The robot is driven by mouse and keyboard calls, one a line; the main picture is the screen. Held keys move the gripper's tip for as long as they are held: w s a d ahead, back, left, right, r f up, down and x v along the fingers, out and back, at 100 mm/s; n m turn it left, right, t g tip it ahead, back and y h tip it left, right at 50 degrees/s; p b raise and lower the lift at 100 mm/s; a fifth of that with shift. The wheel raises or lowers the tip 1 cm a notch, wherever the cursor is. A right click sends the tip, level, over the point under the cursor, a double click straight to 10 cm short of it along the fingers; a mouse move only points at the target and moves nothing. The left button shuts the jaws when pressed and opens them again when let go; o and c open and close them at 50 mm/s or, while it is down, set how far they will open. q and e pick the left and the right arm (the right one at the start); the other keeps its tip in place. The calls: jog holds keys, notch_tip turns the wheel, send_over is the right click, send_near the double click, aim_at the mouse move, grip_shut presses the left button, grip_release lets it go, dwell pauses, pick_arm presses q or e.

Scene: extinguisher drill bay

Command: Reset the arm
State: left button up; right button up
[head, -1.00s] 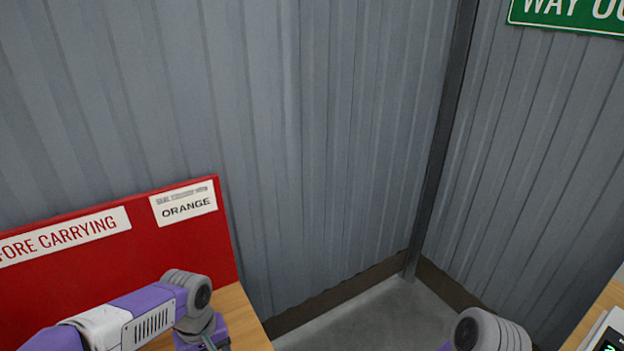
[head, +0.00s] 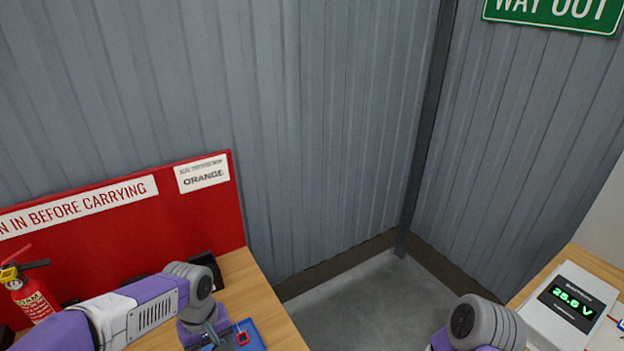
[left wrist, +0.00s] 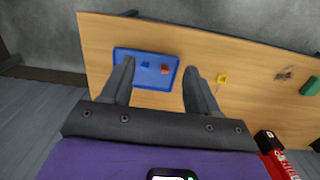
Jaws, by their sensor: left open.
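My left arm comes in at the lower left of the head view, with its gripper (head: 226,341) low over a wooden bench (head: 260,302). In the left wrist view that gripper (left wrist: 159,68) is open and empty. Its fingers frame a blue tray (left wrist: 130,53) on the bench, which holds a small blue piece (left wrist: 145,64) and a red-orange piece (left wrist: 165,69). The tray also shows partly in the head view (head: 254,334). My right arm (head: 480,325) shows only a grey joint and purple link at the bottom; its gripper is out of frame.
A red extinguisher (head: 32,300) stands by a red sign board (head: 120,240). The bench also bears a yellow piece (left wrist: 222,78) and a green block (left wrist: 311,86). A meter (head: 570,305) reading 25.6 V sits on a second bench at right. Grey floor (head: 360,305) between is clear.

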pick_arm(q)
notch_tip(320, 180, down, 10)
jog(key=w+d+m+h+b, duration=0.1)
jog(key=w+d+b, duration=0.1)
jog(key=w+d, duration=0.1)
jog(key=s+d+f+h+b, duration=0.1)
jog(key=s+f, duration=0.3)
jog(key=f, duration=0.6)
jog(key=s+d+f+m+b, duration=0.1)
jog(key=s+d+f+b, duration=0.2)
jog(key=f, duration=0.7)
jog(key=s+d+f+m+t+h+b, duration=0.1)
jog(key=s+d+f+b, duration=0.2)
jog(key=f, duration=0.7)
jog(key=shift+s+d+h, duration=0.3)
jog(key=shift+s+d, duration=0.05)
jog(key=shift+s, duration=0.5)
pick_arm(e)
notch_tip(320, 180, down, 10)
jog(key=w, duration=0.1)
jog(key=shift+w, duration=0.2)
